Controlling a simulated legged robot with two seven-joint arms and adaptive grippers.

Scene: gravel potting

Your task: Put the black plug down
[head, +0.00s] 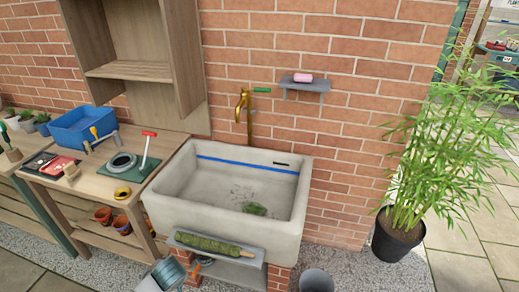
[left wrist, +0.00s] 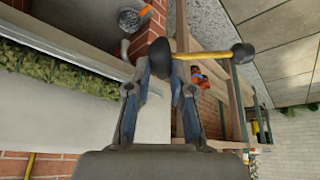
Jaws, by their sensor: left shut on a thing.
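In the left wrist view my left gripper (left wrist: 160,88) is shut on the black plug (left wrist: 158,52), a dark rounded piece at its fingertips. A yellow bar runs right from behind the plug to another black knob (left wrist: 243,53); I cannot tell whether they are joined to the plug.
A wooden bench (head: 165,160) left of the sink holds a blue tray (head: 85,127) and a green mat (head: 145,168). A green roll (head: 210,245) lies on the ledge below the sink. A dark bucket (head: 317,281) stands on gravel. A potted bamboo (head: 400,240) stands at right.

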